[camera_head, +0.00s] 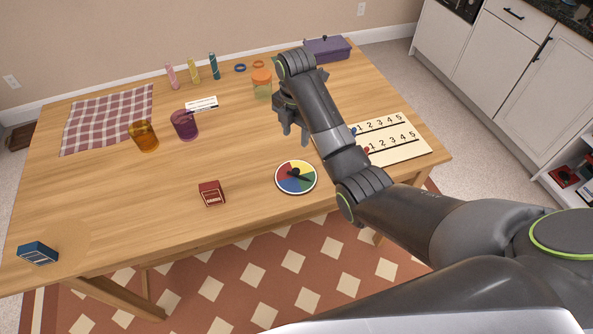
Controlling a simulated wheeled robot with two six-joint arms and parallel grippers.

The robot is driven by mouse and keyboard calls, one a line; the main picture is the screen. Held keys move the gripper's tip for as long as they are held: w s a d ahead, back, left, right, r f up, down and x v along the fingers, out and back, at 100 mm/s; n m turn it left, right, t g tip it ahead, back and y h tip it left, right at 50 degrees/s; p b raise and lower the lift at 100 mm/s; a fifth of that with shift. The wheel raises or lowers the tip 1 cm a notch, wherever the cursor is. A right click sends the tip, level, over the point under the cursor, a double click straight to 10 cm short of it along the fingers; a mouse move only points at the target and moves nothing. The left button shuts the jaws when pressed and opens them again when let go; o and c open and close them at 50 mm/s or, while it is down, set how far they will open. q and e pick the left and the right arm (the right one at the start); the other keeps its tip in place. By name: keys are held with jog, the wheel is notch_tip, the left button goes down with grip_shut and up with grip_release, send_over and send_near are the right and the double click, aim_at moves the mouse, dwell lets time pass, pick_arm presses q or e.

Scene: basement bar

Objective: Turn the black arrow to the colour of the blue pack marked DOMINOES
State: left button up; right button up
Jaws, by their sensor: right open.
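A blue pack (38,253) lies at the table's front left corner. A red pack (211,193) lies left of the dial. My right gripper (292,134) is open and empty, fingers pointing down, above the table beyond the dial and apart from it. My left gripper is not in view.
A number board (403,151) lies right of the dial, partly behind my right arm. An orange cup (144,136), a purple cup (184,125) and an orange-lidded jar (262,84) stand farther back. The table (120,205) is clear between the two packs.

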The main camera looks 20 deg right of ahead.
aim_at(296, 170)
notch_tip(296, 170, down, 15)
jog(key=shift+r, duration=0.1)
dwell(0.4)
grip_shut()
